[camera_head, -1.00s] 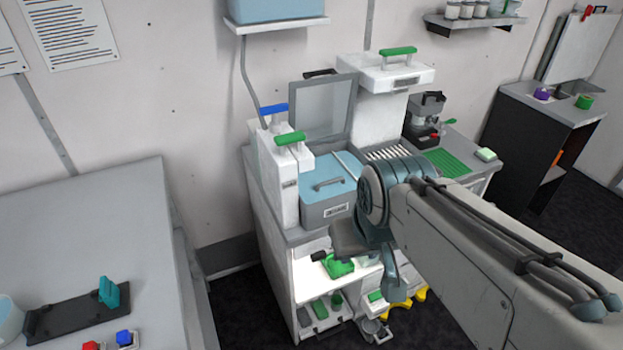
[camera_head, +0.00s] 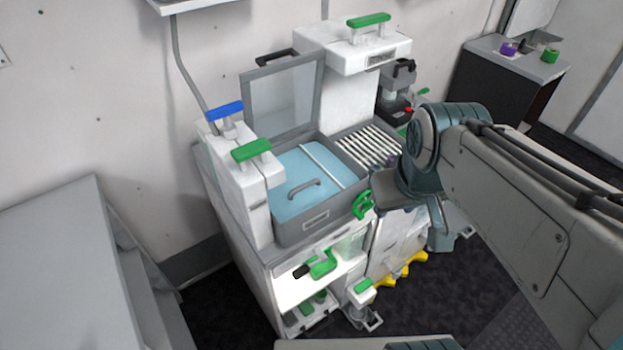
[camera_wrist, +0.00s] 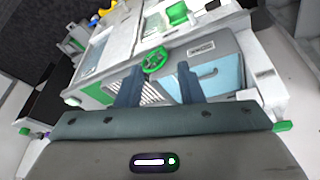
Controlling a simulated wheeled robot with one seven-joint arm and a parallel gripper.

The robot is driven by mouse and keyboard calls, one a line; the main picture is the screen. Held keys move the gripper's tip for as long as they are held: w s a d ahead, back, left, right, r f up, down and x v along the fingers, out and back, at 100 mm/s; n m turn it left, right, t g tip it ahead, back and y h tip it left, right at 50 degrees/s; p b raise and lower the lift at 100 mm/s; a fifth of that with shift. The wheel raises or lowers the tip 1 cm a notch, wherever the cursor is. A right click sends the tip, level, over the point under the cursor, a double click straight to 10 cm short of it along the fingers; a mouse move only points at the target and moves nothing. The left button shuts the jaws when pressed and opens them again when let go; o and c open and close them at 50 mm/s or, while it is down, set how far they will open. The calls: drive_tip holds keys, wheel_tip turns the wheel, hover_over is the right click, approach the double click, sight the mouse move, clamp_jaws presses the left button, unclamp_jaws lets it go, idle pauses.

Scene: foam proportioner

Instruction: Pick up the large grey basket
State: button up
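A large grey open-topped basin (camera_head: 318,226) sits in the counter of the white machine, with a light blue interior, a grey handle and a label on its front. It is the closest match I see to the large grey basket. It also shows in the wrist view (camera_wrist: 218,42), just beyond my fingers. My gripper (camera_wrist: 160,67) is open, its two dark fingers spread with nothing held between them. In the head view my wrist hangs at the right of the basin, apart from its handle. A grey transparent lid stands raised behind the basin.
A green handwheel (camera_head: 363,204) is at the basin's right front corner; it lies between my fingers in the wrist view. A slatted rack (camera_head: 366,147) is right of the basin. White blocks with a green handle (camera_head: 251,150) and a blue handle (camera_head: 225,109) stand left.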

drive_tip(key=w+a+f+n+g+b, duration=0.1)
drive_tip(key=w+a+f+n+b, duration=0.1)
drive_tip(key=w+a+n+b, duration=0.3)
drive_tip(key=w+a+f+n+b, duration=0.2)
drive_tip(key=w+a+n, duration=0.1)
drive_tip(key=w+n, duration=0.45)
drive_tip(key=n+g+y+b, duration=0.1)
drive_tip(key=n+b, duration=0.3)
drive_tip(key=n, duration=0.6)
approach(300, 187)
drive_tip(key=f, duration=0.3)
drive_tip(key=a+f, duration=0.1)
drive_tip(key=f, duration=0.1)
drive_tip(key=shift+w+a+f, duration=0.1)
drive_tip(key=shift+w, duration=0.3)
drive_tip(key=f, duration=0.4)
drive_tip(key=shift+w, duration=0.25)
drive_tip(key=shift+w+f, duration=0.15)
drive_tip(key=shift+f, duration=0.5)
clamp_jaws()
